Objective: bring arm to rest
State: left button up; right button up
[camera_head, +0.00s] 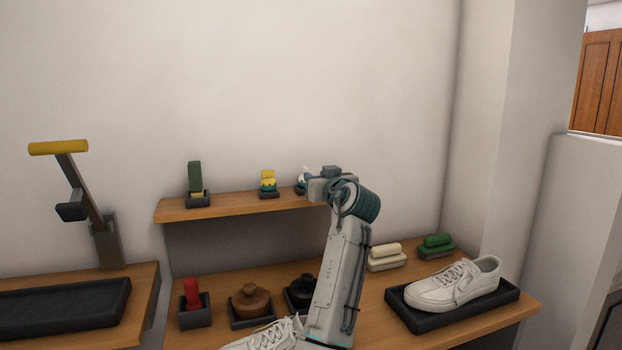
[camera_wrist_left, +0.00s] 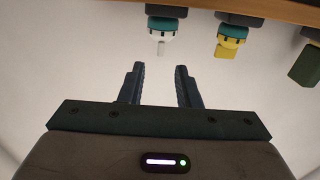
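My left arm rises from the bottom of the head view, with its wrist and gripper (camera_head: 330,182) in front of the right part of the wall shelf (camera_head: 235,206). In the left wrist view, the left gripper (camera_wrist_left: 160,88) has its two fingers apart, with a clear gap and nothing between them. A small white-and-teal item (camera_wrist_left: 162,30) on a dark base lies beyond the fingertips, apart from them. It also shows in the head view (camera_head: 303,179), partly hidden by the gripper. The wrist view appears upside down. My right gripper is not in view.
The shelf also bears a yellow item (camera_head: 268,181) and a green block (camera_head: 195,176). Below, the bench (camera_head: 385,338) holds a red item (camera_head: 191,293), a brown pot (camera_head: 250,301), cream (camera_head: 386,255) and green (camera_head: 437,244) brushes, and a white shoe (camera_head: 455,285) on a black tray (camera_head: 425,322).

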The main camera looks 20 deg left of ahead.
pick_arm(q)
jog(key=shift+v, duration=0.85)
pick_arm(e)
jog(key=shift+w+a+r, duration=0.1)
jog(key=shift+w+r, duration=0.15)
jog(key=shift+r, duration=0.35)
